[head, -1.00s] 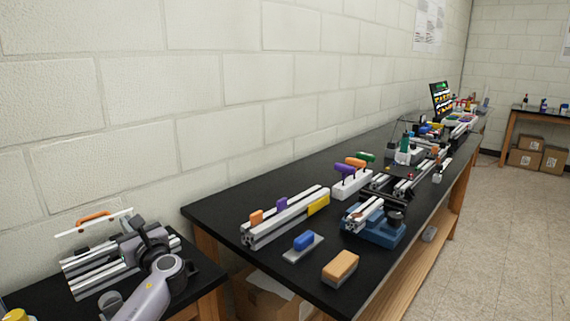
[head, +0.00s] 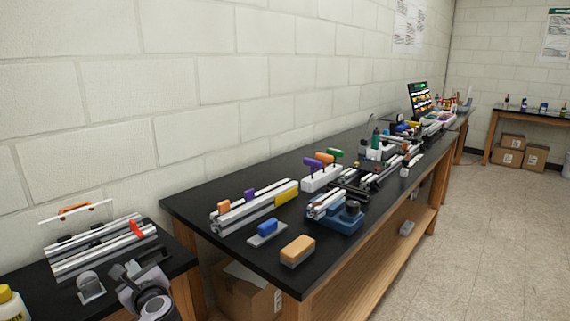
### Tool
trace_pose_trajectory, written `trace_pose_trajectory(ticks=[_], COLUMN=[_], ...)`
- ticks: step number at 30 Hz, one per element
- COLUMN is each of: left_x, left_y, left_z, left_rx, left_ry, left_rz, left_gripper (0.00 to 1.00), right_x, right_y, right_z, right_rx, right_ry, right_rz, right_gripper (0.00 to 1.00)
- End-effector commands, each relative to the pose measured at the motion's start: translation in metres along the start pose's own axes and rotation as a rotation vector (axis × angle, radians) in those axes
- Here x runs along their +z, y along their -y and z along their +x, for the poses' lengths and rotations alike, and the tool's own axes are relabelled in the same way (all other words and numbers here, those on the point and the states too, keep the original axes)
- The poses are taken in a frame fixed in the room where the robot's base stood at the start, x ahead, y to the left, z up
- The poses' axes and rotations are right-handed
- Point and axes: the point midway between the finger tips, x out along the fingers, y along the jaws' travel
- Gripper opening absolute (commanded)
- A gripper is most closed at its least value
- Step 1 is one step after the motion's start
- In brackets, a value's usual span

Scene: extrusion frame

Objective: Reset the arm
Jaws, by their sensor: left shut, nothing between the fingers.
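My left gripper (head: 127,271) is at the bottom left of the head view, over the near edge of the small black table (head: 178,258). It is shut and holds nothing. The silver extrusion rails (head: 95,250) lie on that table just beyond the gripper, with a gap showing in the picture. A red piece (head: 137,230) sits on the rails, and a clear panel with an orange handle (head: 75,208) stands behind them. Part of my left arm runs off the bottom edge. My right gripper is out of view.
A yellow bottle (head: 10,303) stands at far left. Open floor lies to the right.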

Motion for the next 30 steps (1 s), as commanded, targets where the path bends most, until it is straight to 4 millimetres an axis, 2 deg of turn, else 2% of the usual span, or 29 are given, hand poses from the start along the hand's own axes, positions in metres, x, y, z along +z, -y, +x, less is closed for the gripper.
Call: trace_pose_trajectory(ticks=[1,6,12,15,19,24,27,30], left_x=[-0.026,-0.102,-0.170,-0.190,-0.206,-0.206,-0.200,-0.193], left_y=[-0.011,-0.044,-0.084,-0.103,-0.127,-0.154,-0.166,-0.174], left_z=[-0.011,-0.056,-0.127,-0.165,-0.215,-0.274,-0.300,-0.318], left_rx=[-0.012,-0.022,0.061,0.139,0.275,0.491,0.614,0.710], left_ry=[-0.069,-0.311,-0.587,-0.707,-0.839,-0.960,-0.997,-1.014], left_rz=[-0.076,-0.407,-0.848,-1.075,-1.375,-1.762,-1.953,-2.093], left_gripper=[0.00,0.00,0.00,0.00,0.00,0.00,0.00,0.00], right_x=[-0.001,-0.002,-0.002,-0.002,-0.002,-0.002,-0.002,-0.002], right_y=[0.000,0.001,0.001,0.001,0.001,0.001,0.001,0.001], right_z=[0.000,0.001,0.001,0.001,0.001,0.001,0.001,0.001], right_rx=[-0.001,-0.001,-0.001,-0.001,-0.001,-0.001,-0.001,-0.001], right_ry=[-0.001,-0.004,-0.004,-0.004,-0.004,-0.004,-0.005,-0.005], right_rz=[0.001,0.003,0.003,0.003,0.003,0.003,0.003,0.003], right_gripper=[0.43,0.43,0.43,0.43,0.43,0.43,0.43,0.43])
